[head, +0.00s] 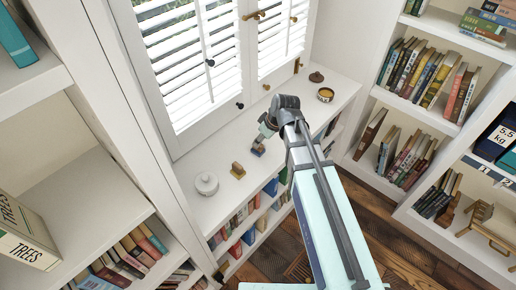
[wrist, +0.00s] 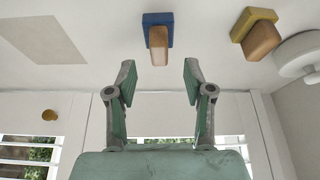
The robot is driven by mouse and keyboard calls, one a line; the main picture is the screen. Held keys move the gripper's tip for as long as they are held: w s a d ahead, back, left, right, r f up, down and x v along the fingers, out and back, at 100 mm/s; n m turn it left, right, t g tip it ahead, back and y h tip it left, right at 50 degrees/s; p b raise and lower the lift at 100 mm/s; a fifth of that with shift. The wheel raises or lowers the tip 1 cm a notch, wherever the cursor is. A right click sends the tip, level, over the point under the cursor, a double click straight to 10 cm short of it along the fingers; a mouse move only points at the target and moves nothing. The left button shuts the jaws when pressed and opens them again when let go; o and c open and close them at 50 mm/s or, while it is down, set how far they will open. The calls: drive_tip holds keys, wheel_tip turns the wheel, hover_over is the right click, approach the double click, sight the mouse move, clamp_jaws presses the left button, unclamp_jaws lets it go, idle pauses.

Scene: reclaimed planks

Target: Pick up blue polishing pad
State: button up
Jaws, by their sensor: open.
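The blue polishing pad is a blue block with a wooden grip; in the wrist view its blue base (wrist: 157,19) is at top centre, with the grip (wrist: 158,45) pointing toward my gripper. In the head view the blue pad (head: 257,151) is on the white window ledge, partly hidden by my gripper (head: 266,131). My gripper also shows in the wrist view (wrist: 159,78), with two green-padded fingers apart and nothing between them. The pad lies just beyond the fingertips, roughly centred between them. I cannot tell the exact gap.
A similar yellow pad (head: 238,170) sits left of the blue one, with a lidded white jar (head: 206,184) further left. A brass tin (head: 325,94) and a brown lidded object (head: 316,77) stand at the ledge's far end. The shuttered window (head: 190,55) backs the ledge.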

drive_tip(key=shift+p+x, duration=0.55)
drive_tip(key=shift+x, duration=2)
clamp_jaws()
